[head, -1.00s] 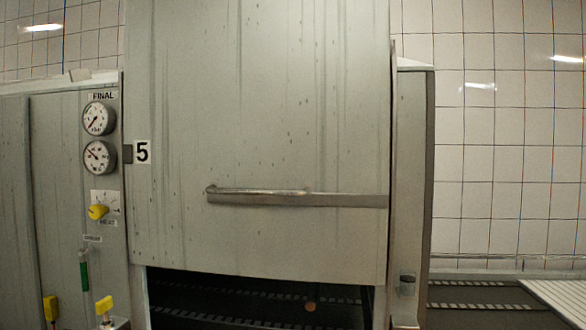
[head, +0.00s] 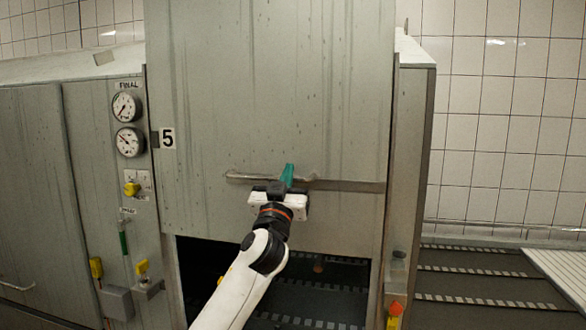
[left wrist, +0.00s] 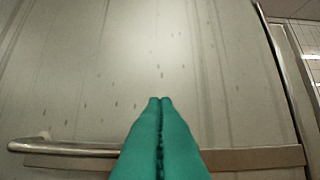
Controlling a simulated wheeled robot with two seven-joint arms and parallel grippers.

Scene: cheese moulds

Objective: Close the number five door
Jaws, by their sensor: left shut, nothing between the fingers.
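The number five door (head: 270,100) is a grey metal panel with a "5" label (head: 168,138) at its left edge. It is raised, with a dark opening (head: 215,262) below its bottom edge. A horizontal metal bar handle (head: 345,185) runs across its lower part. My left gripper (head: 288,172) is in front of the handle, its green fingers shut and empty. In the left wrist view, the shut fingers (left wrist: 160,104) point at the door face (left wrist: 90,60), with the handle (left wrist: 70,149) passing behind them. I cannot tell whether they touch it. My right gripper is not in view.
Left of the door is a panel with gauges (head: 128,141) and yellow valve handles (head: 96,267). A metal post (head: 410,170) borders the door on the right. A dark slatted conveyor (head: 475,290) and tiled wall (head: 505,130) lie to the right.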

